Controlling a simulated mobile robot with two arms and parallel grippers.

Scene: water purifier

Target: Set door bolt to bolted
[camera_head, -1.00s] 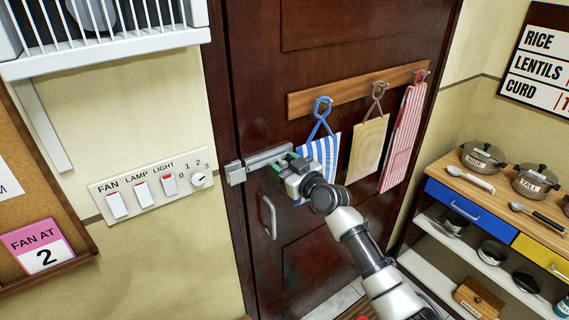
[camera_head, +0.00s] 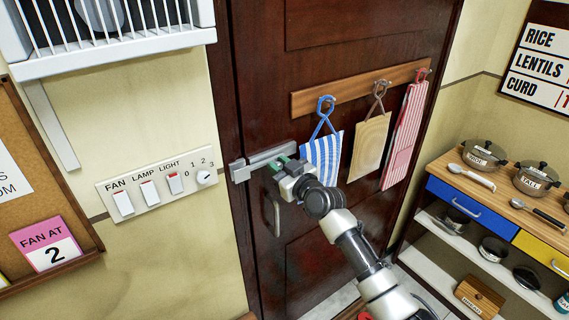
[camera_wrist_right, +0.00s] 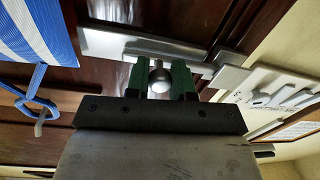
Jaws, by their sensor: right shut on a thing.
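The door bolt (camera_head: 268,158) is a grey metal bar on a plate, mounted on the dark brown door (camera_head: 330,60) near its left edge. A grey keeper block (camera_head: 238,171) sits at its left end on the frame. My right gripper (camera_head: 281,166) is at the bolt. In the right wrist view its green fingertips (camera_wrist_right: 160,80) are shut around the bolt's round knob (camera_wrist_right: 160,77). The bolt's plate (camera_wrist_right: 115,45) and the keeper (camera_wrist_right: 229,78) also show there. I cannot tell how far the rod reaches into the keeper. My left gripper is not in view.
A door handle (camera_head: 271,215) is below. A switch panel (camera_head: 158,183) is on the left wall. A shelf with pots (camera_head: 480,195) stands right.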

